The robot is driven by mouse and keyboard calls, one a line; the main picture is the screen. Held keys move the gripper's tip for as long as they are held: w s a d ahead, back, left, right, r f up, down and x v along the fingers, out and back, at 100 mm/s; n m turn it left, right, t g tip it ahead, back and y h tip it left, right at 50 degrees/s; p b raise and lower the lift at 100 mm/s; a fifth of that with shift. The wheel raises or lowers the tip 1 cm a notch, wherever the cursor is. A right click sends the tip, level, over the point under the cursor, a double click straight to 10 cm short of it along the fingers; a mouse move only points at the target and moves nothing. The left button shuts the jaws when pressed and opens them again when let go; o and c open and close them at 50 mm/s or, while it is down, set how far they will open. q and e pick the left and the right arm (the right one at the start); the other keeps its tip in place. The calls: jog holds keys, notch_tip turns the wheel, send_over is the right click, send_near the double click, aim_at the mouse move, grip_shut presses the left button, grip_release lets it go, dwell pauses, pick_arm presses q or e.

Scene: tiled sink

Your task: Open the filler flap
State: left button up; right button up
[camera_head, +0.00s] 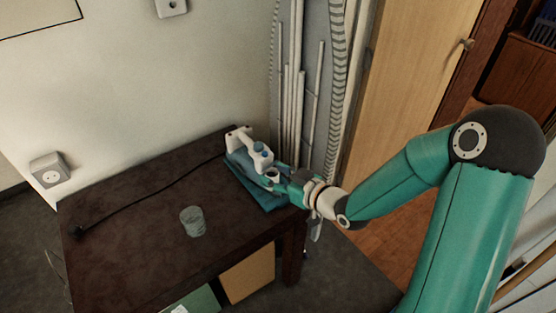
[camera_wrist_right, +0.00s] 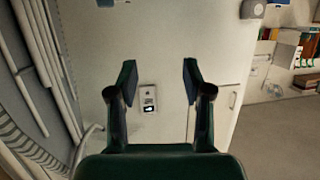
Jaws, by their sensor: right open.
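A white and blue steam iron (camera_head: 246,150) sits on a blue-green pad (camera_head: 268,201) at the right end of the dark table. My right gripper (camera_head: 277,176) is at the iron's near right end, close to it. I cannot tell whether it touches. In the right wrist view my right gripper (camera_wrist_right: 161,80) is open, with nothing between its fingers. The filler flap is too small, or partly hidden by the gripper, to make out. The iron does not show in the right wrist view. My left gripper is not in view.
A clear glass (camera_head: 193,221) stands on the dark table (camera_head: 130,251). A black cord (camera_head: 150,192) runs from the iron to the table's left edge. Pipes (camera_head: 298,80) rise behind the table. The wrist view shows a pale wall with a small wall fitting (camera_wrist_right: 148,98).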

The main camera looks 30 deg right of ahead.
jog(key=s+d+f+m+g+h+p, duration=0.1)
jog(key=s+d+f+h, duration=0.15)
jog(key=s+d, duration=0.4)
pick_arm(q)
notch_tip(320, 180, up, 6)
jog(key=p, duration=0.4)
pick_arm(e)
send_near(275, 162)
jog(key=shift+m, duration=0.4)
jog(key=x, duration=0.8)
jog(key=shift+w+f, duration=0.1)
jog(key=shift+f, duration=0.15)
jog(key=shift+c, duration=0.3)
grip_shut()
